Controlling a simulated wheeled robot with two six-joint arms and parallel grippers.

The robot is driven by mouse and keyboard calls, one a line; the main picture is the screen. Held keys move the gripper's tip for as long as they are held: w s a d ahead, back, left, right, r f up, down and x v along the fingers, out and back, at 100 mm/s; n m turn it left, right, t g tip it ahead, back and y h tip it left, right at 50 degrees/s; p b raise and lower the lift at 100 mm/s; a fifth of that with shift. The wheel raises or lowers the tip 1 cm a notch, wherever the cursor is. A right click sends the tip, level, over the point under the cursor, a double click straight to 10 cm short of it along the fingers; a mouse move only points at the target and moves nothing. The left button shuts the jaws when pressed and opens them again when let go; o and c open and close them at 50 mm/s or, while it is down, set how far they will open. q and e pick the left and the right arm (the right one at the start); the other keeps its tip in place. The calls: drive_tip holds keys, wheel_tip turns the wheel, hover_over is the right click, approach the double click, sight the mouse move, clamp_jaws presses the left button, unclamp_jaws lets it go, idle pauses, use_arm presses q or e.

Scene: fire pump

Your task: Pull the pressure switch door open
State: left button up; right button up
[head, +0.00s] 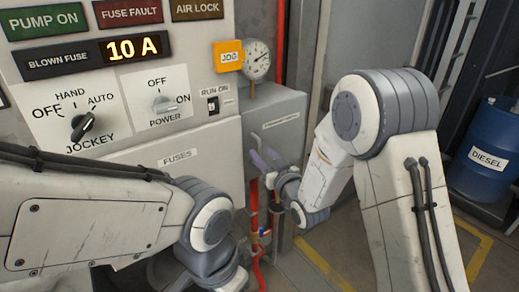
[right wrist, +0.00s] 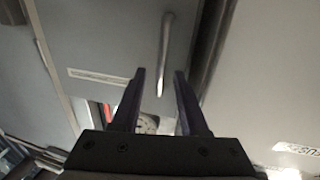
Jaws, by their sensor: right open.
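The pressure switch door is the grey front of a box (head: 282,135) beside the white control panel. It looks closed. The right wrist view shows the grey door (right wrist: 105,40) with its slim metal handle (right wrist: 166,45). My right gripper (head: 262,160) is in front of the box, at its left side. In the right wrist view my open right gripper (right wrist: 159,75) has one finger on each side of the handle's lower end. I cannot tell whether it touches. My left arm comes in at the lower left, but its fingers are not in view.
A pressure gauge (head: 257,60) and an orange JOG tag (head: 229,56) are above the box. The white panel (head: 125,160) with knobs is at the left. Red pipes (head: 255,215) run below the box. A blue diesel barrel (head: 487,145) stands at the right.

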drive_tip(key=shift+x, duration=1.35)
clamp_jaws()
idle(0.4)
